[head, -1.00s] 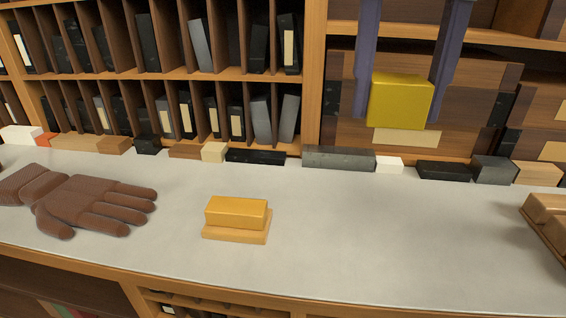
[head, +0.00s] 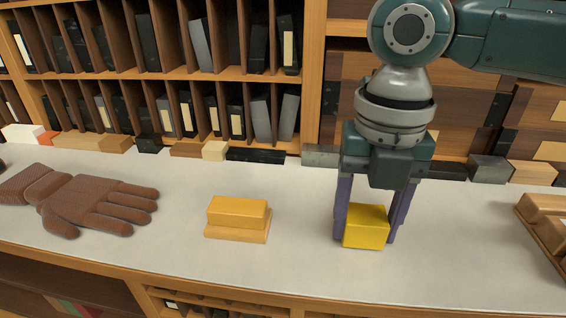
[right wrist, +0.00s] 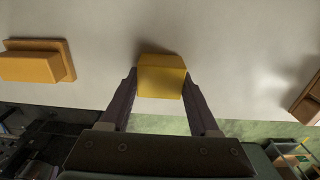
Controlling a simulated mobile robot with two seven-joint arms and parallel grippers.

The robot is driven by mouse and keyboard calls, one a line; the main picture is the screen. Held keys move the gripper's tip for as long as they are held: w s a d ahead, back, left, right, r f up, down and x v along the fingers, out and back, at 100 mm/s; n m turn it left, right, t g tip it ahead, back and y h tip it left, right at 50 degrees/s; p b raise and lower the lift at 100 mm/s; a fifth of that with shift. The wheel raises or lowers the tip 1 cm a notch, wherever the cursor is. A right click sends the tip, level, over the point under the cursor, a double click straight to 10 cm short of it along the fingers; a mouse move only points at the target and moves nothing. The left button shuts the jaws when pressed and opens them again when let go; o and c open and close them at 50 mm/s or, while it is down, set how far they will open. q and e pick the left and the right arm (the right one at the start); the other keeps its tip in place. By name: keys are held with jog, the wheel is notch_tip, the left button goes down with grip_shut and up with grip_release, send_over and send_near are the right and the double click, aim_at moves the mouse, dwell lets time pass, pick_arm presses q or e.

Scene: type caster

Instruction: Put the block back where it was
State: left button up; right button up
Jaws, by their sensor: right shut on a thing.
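A yellow block (head: 366,227) is between the two purple fingers of my right gripper (head: 368,222), which is shut on it. The block is low over the grey counter; I cannot tell if it touches the surface. The right wrist view shows the block (right wrist: 161,77) between the fingertips of my right gripper (right wrist: 160,85). An orange-yellow block on a thin wooden base (head: 238,217) sits on the counter to the left of the gripper, apart from it. My left gripper is not in view.
A brown glove (head: 95,203) lies on the counter (head: 300,270) at the left. A wooden tray (head: 545,228) stands at the right edge. A row of small blocks (head: 255,156) lines the back, before the shelves. The counter between the glove, the orange-yellow block and my right gripper is clear.

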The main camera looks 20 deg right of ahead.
aim_at(366, 217)
jog(key=shift+f, duration=0.1)
jog(key=o, duration=1.4)
jog(key=shift+c, duration=0.2)
notch_tip(366, 217, up, 12)
jog(key=b, duration=0.2)
